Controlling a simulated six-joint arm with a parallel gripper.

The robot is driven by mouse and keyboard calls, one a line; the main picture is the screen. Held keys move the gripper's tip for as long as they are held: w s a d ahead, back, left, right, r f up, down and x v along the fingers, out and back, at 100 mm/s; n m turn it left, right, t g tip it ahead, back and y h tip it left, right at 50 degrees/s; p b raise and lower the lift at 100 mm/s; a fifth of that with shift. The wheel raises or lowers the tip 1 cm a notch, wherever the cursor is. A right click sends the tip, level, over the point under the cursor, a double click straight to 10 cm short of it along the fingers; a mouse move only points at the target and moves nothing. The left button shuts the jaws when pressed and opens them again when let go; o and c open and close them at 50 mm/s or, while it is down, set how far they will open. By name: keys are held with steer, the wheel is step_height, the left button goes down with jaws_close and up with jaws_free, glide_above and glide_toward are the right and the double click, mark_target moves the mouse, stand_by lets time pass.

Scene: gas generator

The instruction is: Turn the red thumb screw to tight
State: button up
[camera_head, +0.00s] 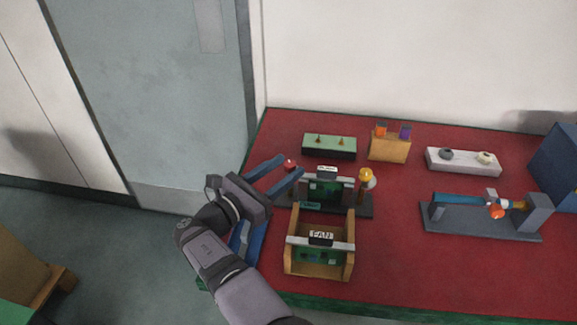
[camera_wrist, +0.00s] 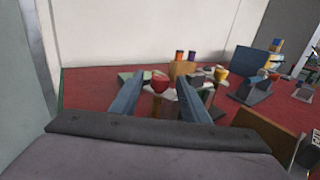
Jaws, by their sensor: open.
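The red thumb screw (camera_head: 290,165) is a small round knob at the left end of a dark stand that holds a green board (camera_head: 325,188). My gripper (camera_head: 290,166) is open, with its two blue fingers pointing at the knob. In the wrist view the red thumb screw (camera_wrist: 160,83) shows between the fingertips of my gripper (camera_wrist: 159,85), with gaps on both sides. I cannot tell whether either finger touches it. The screw's lower part and shaft are hidden.
A wooden box labelled FAN (camera_head: 320,258) stands in front of the stand, and a yellow knob (camera_head: 366,174) is at its right. Behind are a green-topped block (camera_head: 329,146) and a wooden block (camera_head: 389,149). A grey fixture (camera_head: 480,220) stands at right. The red table (camera_head: 400,270) is clear in front.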

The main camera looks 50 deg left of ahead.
steer(key=shift+s+d+b, duration=0.15)
steer(key=shift+s+d, duration=0.1)
steer(key=shift+s, duration=1.05)
steer(key=shift+s+d+b, duration=0.15)
steer(key=shift+s+d, duration=0.1)
steer(key=shift+s, duration=1)
steer(key=shift+r, duration=0.15)
step_height(320, 180, up, 10)
steer(key=d+n+y+p, duration=0.2)
steer(key=d+p, duration=0.1)
steer(key=p, duration=0.2)
step_height(320, 180, down, 10)
steer(key=s+d+n+g+y, duration=0.2)
steer(key=y, duration=0.2)
steer(key=shift+s+n+g+y, duration=0.25)
steer(key=shift+n+g+y, duration=0.05)
